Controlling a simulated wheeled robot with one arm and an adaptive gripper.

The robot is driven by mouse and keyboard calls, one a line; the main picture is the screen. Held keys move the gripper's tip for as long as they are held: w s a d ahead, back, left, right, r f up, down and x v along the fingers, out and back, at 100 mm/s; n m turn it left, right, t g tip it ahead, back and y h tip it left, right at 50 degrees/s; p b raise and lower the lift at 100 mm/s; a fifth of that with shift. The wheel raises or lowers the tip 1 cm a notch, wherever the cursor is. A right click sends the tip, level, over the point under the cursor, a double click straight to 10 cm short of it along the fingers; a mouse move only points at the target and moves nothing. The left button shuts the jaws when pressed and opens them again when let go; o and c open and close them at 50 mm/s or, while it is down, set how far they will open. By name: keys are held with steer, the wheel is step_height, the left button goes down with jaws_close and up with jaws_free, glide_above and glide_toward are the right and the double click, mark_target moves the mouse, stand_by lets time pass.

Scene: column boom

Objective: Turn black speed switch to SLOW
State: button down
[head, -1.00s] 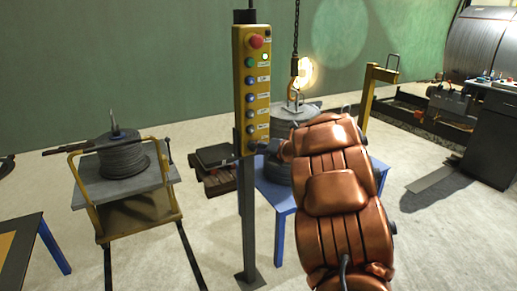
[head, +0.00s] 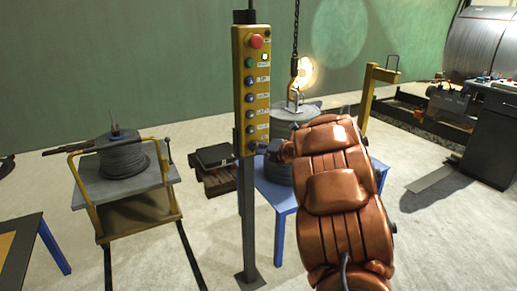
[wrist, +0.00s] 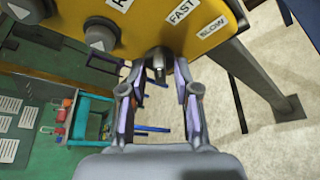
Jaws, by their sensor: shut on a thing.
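The yellow control box (head: 238,90) hangs upright in the head view, with a red button on top and a column of buttons below. In the wrist view its yellow face (wrist: 215,35) carries the labels FAST (wrist: 181,12) and SLOW (wrist: 212,28). The black speed switch (wrist: 157,57) sits at the box's lower end, beside these labels. My gripper (wrist: 155,72) has one finger on each side of the switch and is shut on it. Which label the switch points to is hard to tell. In the head view my copper-coloured arm hides most of the gripper.
A dark post (head: 246,220) stands under the box. A blue table (head: 279,197) with a grey reel is behind my arm. A cart (head: 160,190) with a cable reel (head: 123,160) is at left. A lit lamp (head: 305,72) is beside the chain hook.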

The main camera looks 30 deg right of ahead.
steer(key=m+t, duration=0.1)
steer(key=m, duration=0.2)
steer(key=m+t+y, duration=0.1)
steer(key=m, duration=0.2)
steer(key=m+t+y, duration=0.1)
steer(key=m, duration=0.2)
steer(key=shift+f+m+t, duration=0.3)
steer(key=shift+t, duration=0.1)
stand_by(0.4)
steer(key=c, duration=1.2)
jaws_free()
steer(key=shift+w, duration=0.1)
steer(key=v, duration=1.2)
